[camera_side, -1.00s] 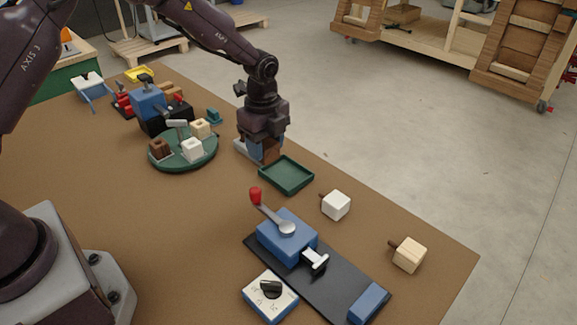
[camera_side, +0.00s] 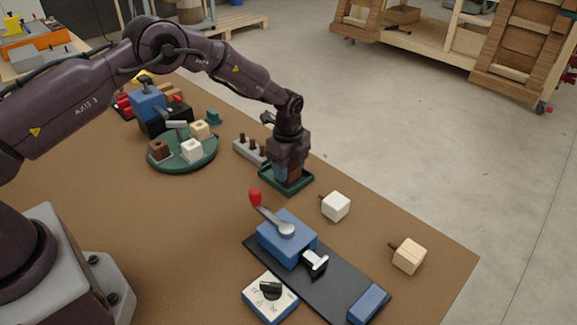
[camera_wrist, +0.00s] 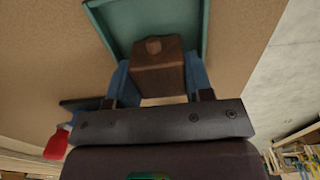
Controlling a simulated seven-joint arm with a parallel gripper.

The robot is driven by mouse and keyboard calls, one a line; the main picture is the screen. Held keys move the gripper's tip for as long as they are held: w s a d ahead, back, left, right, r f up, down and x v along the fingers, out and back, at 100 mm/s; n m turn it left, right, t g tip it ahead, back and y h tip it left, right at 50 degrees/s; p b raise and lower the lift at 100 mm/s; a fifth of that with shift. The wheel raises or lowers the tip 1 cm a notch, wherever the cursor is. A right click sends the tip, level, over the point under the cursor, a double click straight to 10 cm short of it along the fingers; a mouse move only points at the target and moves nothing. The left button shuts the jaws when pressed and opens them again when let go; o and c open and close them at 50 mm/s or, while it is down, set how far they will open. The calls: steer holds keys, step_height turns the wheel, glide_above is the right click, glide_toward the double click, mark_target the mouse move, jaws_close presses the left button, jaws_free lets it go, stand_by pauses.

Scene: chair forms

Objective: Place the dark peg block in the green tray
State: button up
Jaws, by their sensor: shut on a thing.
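The dark brown peg block (camera_wrist: 158,75) is between the two blue fingers of my gripper (camera_wrist: 157,84) in the wrist view, with its short peg pointing toward the tray's far side. My gripper (camera_side: 287,175) is shut on it, pointing down over the green tray (camera_side: 303,187) in the side view. The tray also shows in the wrist view (camera_wrist: 204,30), with its walls around the block's far end. The block is low over or in the tray; whether it touches the tray floor cannot be told.
A white peg block (camera_side: 336,206) and a pale wooden one (camera_side: 409,256) lie to the right. A blue clamp with a red-knobbed lever (camera_side: 285,238) stands in front. A green turntable (camera_side: 182,160) holding blocks is to the left.

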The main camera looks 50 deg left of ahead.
steer(key=shift+f, duration=0.1)
steer(key=o, duration=0.6)
steer(key=shift+o, duration=0.2)
steer(key=s+r+n+t, duration=0.1)
steer(key=s+r+n, duration=0.15)
steer(key=r, duration=0.95)
steer(key=s+r+n+t, duration=0.1)
steer(key=s+r+n, duration=0.15)
steer(key=r, duration=1.05)
steer(key=s+r+n+t, duration=0.1)
steer(key=s+r+n, duration=0.3)
steer(key=s+r, duration=0.5)
steer(key=s+a+n+t, duration=0.1)
steer(key=s+n, duration=0.8)
steer(key=s, duration=1)
steer(key=shift+s+f+t, duration=0.2)
steer(key=shift+f+t, duration=0.15)
steer(key=shift+t, duration=0.45)
